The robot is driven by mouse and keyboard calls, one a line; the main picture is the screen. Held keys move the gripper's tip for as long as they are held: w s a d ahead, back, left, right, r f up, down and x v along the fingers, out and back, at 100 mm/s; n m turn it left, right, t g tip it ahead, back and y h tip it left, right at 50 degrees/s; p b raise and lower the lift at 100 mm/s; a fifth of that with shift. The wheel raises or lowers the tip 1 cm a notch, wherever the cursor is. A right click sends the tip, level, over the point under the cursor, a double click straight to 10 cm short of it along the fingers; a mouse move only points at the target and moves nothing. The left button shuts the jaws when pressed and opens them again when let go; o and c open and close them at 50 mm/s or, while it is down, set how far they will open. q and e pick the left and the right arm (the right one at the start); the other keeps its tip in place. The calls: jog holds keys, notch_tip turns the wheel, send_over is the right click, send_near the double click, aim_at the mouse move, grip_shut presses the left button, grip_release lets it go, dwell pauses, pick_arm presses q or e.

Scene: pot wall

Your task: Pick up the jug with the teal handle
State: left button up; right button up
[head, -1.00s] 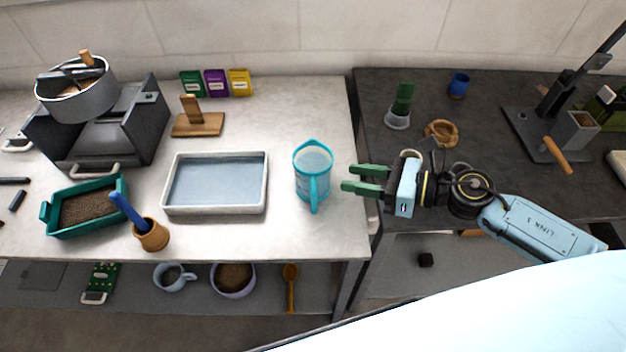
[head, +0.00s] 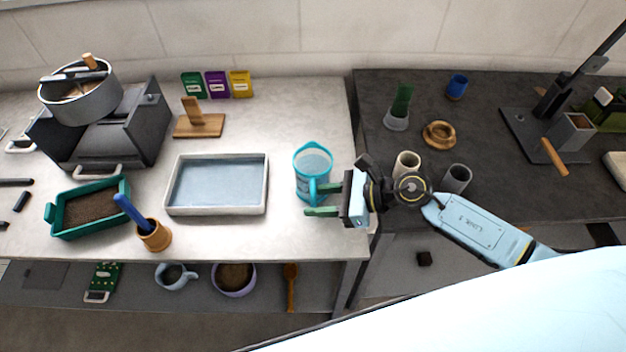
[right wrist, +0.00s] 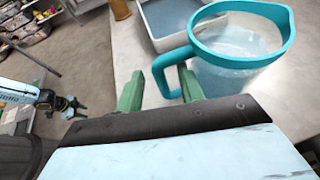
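The jug (head: 313,162) is clear with a teal rim and a teal handle (head: 313,189), upright near the right edge of the white table. The handle faces the front. My right gripper (head: 315,200) is open, with its green fingers reaching left at the handle. In the right wrist view the jug (right wrist: 235,75) stands at the upper right. I cannot tell whether a finger touches the handle. In the right wrist view another gripper, probably my left one (right wrist: 72,106), shows small at the left.
A white-rimmed tray (head: 217,212) lies left of the jug. A wooden cup (head: 155,236) with a blue-handled tool stands at the front. The dark counter (head: 480,115) on the right holds a cream cup (head: 406,163) and a grey cup (head: 457,178). Bare white tabletop lies behind the jug.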

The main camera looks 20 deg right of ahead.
jog(key=x, duration=0.3)
jog(key=shift+w+a, duration=0.1)
jog(key=shift+a, duration=0.05)
jog(key=shift+c, duration=0.4)
grip_shut()
jog(key=shift+r, duration=0.1)
